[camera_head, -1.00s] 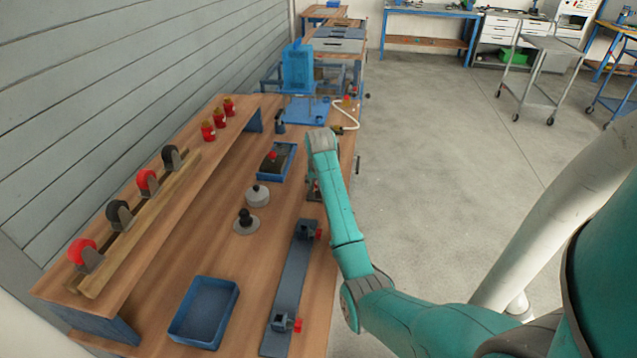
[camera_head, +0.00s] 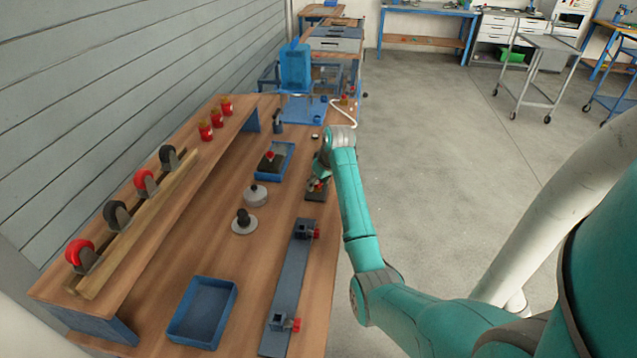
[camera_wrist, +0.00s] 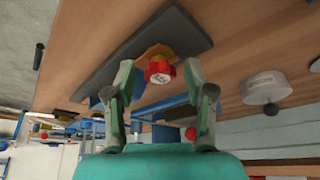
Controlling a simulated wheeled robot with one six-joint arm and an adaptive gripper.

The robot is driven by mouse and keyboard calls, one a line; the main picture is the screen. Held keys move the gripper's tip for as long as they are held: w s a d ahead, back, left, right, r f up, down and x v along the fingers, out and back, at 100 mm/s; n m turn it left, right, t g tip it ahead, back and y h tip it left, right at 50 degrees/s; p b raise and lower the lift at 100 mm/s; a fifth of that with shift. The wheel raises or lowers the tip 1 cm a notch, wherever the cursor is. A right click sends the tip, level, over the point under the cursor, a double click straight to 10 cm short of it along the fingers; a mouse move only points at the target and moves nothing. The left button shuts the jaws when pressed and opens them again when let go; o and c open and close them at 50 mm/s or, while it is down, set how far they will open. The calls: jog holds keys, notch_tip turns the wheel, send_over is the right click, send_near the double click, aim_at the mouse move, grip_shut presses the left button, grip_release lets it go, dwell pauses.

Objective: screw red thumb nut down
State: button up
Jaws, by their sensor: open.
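The red thumb nut (camera_wrist: 159,72) shows in the wrist view on an orange-yellow piece (camera_wrist: 153,53), above a dark flat plate (camera_wrist: 188,35). In the head view the plate (camera_head: 316,197) lies near the bench's right edge, with a small bit of red nut (camera_head: 318,187) beside my gripper (camera_head: 316,182). In the wrist view the fingers of my gripper (camera_wrist: 159,74) are apart, one on each side of the red nut. I cannot tell whether either finger touches it. The nut's thread is hidden.
A grey rail with red-knobbed clamps (camera_head: 290,285) and an empty blue tray (camera_head: 203,312) lie nearer. A raised shelf (camera_head: 190,160) runs along the wall.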

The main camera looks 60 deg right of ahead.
grip_shut()
jog(key=m, duration=0.2)
jog(key=m+g+h, duration=0.1)
jog(key=m, duration=0.1)
jog(key=shift+w+a, duration=0.15)
jog(key=shift+w, duration=0.05)
jog(key=m, duration=0.2)
jog(key=m+g+h, duration=0.1)
jog(key=m, duration=0.2)
jog(key=shift+w+m+g+h, duration=0.2)
jog(key=shift+m+g+h, duration=0.1)
jog(key=m+g, duration=0.2)
jog(key=m, duration=0.3)
jog(key=shift+w+r, duration=0.1)
jog(key=shift+w, duration=0.05)
jog(key=m+g, duration=0.1)
jog(key=m, duration=0.4)
jog(key=shift+w+g, duration=0.1)
jog(key=shift+g, duration=0.3)
grip_release()
jog(key=shift+a, duration=0.1)
